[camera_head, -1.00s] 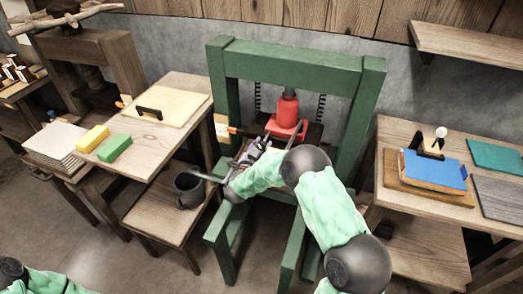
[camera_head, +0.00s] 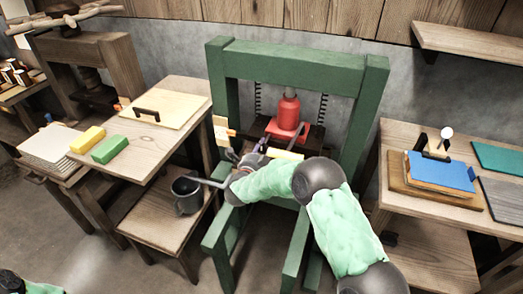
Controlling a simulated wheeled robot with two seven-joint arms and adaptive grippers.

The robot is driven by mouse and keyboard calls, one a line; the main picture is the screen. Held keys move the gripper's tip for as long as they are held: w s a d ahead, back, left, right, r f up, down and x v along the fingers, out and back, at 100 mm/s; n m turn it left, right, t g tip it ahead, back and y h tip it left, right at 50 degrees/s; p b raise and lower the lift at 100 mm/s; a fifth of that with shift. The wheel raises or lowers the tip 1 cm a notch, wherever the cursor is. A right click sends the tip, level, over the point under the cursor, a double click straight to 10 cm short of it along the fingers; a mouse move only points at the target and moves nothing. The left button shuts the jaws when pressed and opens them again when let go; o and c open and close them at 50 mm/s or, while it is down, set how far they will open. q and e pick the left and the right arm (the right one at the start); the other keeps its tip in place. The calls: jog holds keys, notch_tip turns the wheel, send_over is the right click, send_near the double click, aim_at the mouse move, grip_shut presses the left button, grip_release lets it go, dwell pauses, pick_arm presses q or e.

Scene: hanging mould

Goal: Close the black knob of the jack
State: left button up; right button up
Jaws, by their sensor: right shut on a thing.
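The red bottle jack (camera_head: 289,111) stands upright on a red base (camera_head: 287,131) inside the green press frame (camera_head: 292,66). I cannot make out its black knob; my arm and gripper cover the area in front of the base. My right gripper (camera_head: 256,150) is in front of and a little left of the jack base. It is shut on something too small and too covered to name. My left gripper is out of view; only a bit of my left arm shows at the bottom left corner.
The left table (camera_head: 150,148) carries a board, yellow and green blocks. The right table (camera_head: 405,206) holds a blue-topped stack. Green press posts stand close around my right arm.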

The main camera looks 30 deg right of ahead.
jog(key=shift+d+r, duration=0.15)
jog(key=shift+d, duration=0.1)
jog(key=o, duration=1.2)
jog(key=shift+s, duration=0.15)
jog(key=shift+a, duration=0.15)
jog(key=shift+s+a, duration=0.2)
jog(key=shift+a, duration=0.05)
jog(key=v, duration=1.1)
jog(key=shift+a, duration=0.1)
jog(key=shift+c, duration=0.2)
